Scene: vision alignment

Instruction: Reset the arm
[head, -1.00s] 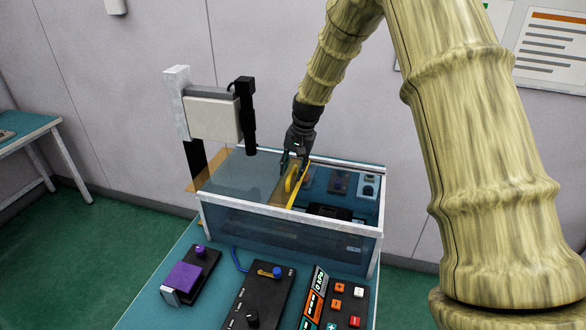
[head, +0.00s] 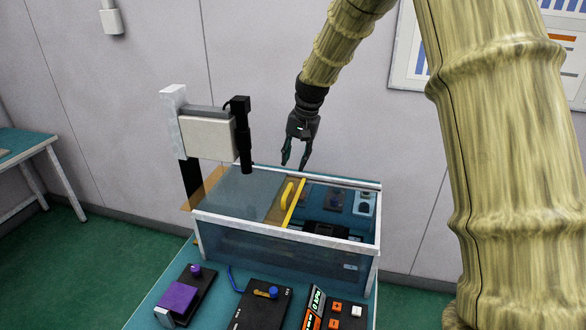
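My gripper (head: 295,164) hangs above the back edge of a clear-walled box (head: 285,232), fingers pointing down. Its two fingers are apart with nothing between them. Below it, a sliding cover (head: 240,192) with a yellow handle (head: 287,193) and a yellow edge strip lies over the left part of the box. The right part of the box is uncovered. My gripper is clear of the handle.
A white and black camera-like unit (head: 208,135) on a post stands at the box's left. In front lie a purple-topped device (head: 180,303), a black control box (head: 262,305) and a button panel (head: 345,314). A side table (head: 22,150) is far left. The wall is behind.

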